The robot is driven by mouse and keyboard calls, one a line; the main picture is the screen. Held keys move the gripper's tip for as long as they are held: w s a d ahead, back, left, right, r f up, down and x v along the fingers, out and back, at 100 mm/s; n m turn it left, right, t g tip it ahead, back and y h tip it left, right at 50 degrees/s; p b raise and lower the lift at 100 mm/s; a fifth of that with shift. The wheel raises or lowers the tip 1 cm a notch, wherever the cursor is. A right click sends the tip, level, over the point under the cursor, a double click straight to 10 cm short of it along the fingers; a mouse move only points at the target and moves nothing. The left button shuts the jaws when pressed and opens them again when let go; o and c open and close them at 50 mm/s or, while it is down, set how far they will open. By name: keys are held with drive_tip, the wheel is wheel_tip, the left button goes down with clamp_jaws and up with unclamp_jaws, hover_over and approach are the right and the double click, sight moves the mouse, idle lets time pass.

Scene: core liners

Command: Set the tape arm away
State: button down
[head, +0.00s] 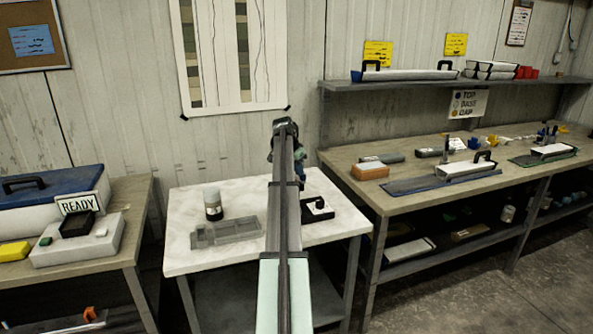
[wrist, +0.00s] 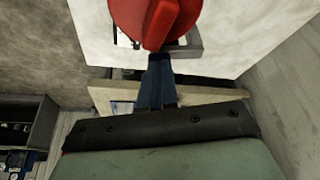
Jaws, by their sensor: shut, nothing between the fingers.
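My gripper (head: 316,184) is mostly hidden behind my own arm in the head view. In the wrist view its blue fingers (wrist: 158,82) are together and empty, just below a red round part with a raised red bar (wrist: 160,25). This may be the tape arm, but I cannot be sure. Whether the fingertips touch it is not clear. A grey edge (wrist: 188,50) shows under the red part. In the head view a small black holder (head: 320,213) with a white piece on it sits on the white table (head: 190,255), close to the gripper.
A jar with a dark band (head: 212,205) and a grey compartment tray (head: 225,233) stand left of my arm. The right bench (head: 350,170) holds an orange block (head: 370,171) and long trays. A READY sign (head: 80,203) stands on the left bench.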

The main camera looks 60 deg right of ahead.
drive_tip(key=shift+s+d+n+t, duration=0.25)
drive_tip(key=shift+s+d+n, duration=0.05)
drive_tip(key=shift+n, duration=0.4)
drive_tip(key=shift+s+d+n+t, duration=0.25)
drive_tip(key=shift+s+n, duration=0.05)
drive_tip(key=shift+n, duration=0.4)
drive_tip(key=shift+s+d+n+t, duration=0.2)
drive_tip(key=shift+d+n+t, duration=0.15)
drive_tip(key=shift+n, duration=0.35)
drive_tip(key=shift+s+d+n+t, duration=0.15)
drive_tip(key=shift+d+n+t, duration=0.15)
drive_tip(key=shift+n, duration=0.4)
drive_tip(key=shift+d, duration=0.15)
drive_tip(key=shift+n, duration=0.3)
drive_tip(key=shift+s+d, duration=0.2)
drive_tip(key=shift+d, duration=0.2)
drive_tip(key=shift+r, duration=0.1)
drive_tip(key=v, duration=1)
drive_tip(key=shift+s, duration=0.15)
